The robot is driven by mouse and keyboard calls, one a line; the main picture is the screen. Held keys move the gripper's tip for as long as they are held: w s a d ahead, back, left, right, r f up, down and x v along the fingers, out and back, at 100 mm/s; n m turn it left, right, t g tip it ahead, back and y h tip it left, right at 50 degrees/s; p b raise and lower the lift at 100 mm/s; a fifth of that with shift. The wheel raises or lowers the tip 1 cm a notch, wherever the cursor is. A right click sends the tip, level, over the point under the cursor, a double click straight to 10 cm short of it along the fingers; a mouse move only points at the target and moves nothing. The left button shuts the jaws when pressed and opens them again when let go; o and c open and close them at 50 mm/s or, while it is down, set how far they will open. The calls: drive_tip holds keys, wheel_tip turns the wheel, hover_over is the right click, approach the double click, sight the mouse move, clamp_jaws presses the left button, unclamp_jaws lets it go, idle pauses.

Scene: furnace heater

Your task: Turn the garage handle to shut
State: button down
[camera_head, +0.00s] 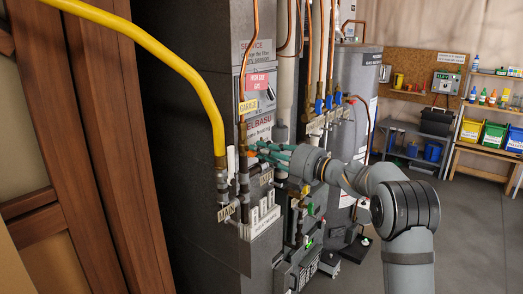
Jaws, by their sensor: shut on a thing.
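The yellow GARAGE label (248,106) hangs beside a copper pipe on the grey furnace cabinet. The valve on this pipe (243,160) sits below the label. My gripper (262,150), with green fingers, reaches in from the right and is closed at this valve, on the garage handle. The fingers cover most of the handle, so its exact angle cannot be told. A white lever (231,160) stands upright just left of the valve, on the line under the yellow pipe.
A thick yellow pipe (180,68) curves down to the MAIN valve on the left. More copper pipes with blue valve handles (328,103) stand behind my gripper, beside a grey tank (358,82). Wooden door panels (95,130) fill the left. Floor is open at right.

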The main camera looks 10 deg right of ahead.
drive_tip(key=shift+m, duration=0.5)
drive_tip(key=c, duration=1.6)
unclamp_jaws()
drive_tip(key=shift+d, duration=0.1)
drive_tip(key=v, duration=1.2)
drive_tip(key=x, duration=1.2)
